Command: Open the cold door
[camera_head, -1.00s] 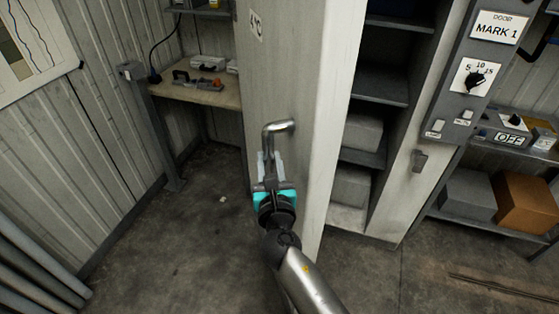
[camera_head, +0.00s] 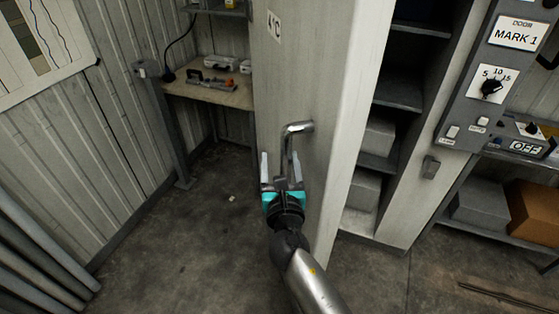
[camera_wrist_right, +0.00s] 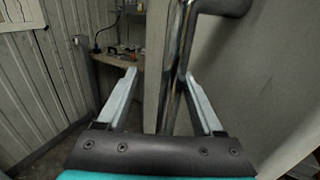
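The cold door (camera_head: 326,95) is a pale panel marked 4°C, standing swung out from the cabinet, whose shelves show to its right. Its metal handle (camera_head: 297,128) is a bent bar on the door's left face. My right gripper (camera_head: 281,168) is just in front of the handle's lower part, with its two fingers spread apart. In the right wrist view the handle (camera_wrist_right: 178,60) runs down between the spread fingers (camera_wrist_right: 160,90), nearer the right one; whether it touches that finger I cannot tell. My left gripper is not in view.
The cabinet's shelves (camera_head: 400,95) hold grey boxes. A control panel (camera_head: 492,85) with a dial and a MARK 1 label stands at the right, near a shelf with a brown box (camera_head: 533,213). A small bench (camera_head: 215,92) is behind the door.

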